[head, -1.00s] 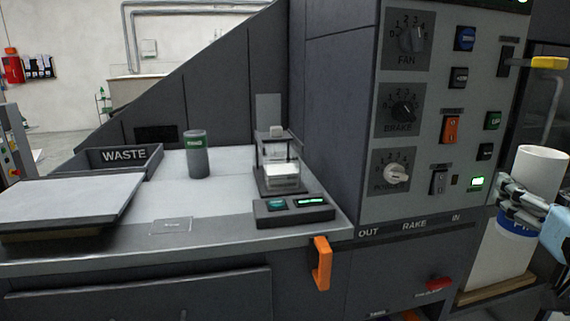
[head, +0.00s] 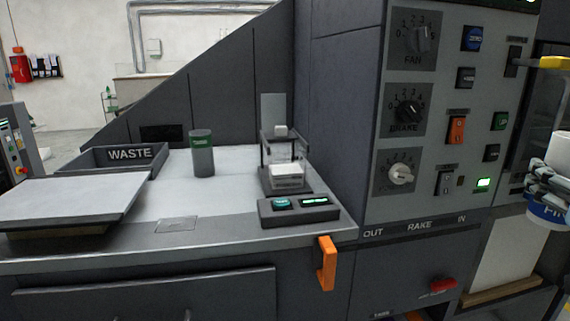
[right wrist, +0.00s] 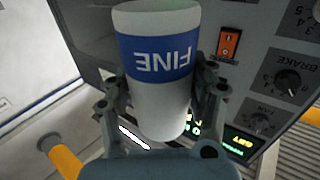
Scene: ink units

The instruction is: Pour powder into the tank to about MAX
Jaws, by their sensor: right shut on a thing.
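The powder container is a white canister (right wrist: 160,115) with a blue band reading FINE, upside down in the right wrist view. It also shows at the right edge of the head view (head: 563,150), partly cut off by the frame. My right gripper (right wrist: 160,88) is shut around its sides; its dark fingers also show in the head view (head: 550,182). The canister's contents are hidden. No tank or MAX mark can be made out. My left gripper is not in view.
A control panel (head: 435,145) with knobs and switches stands beside the canister. Below is a recess with a wooden ledge (head: 500,291). The grey counter (head: 225,225) holds a dark cylinder (head: 202,155), a clear-sided weighing device (head: 286,178) and a WASTE bin (head: 128,155).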

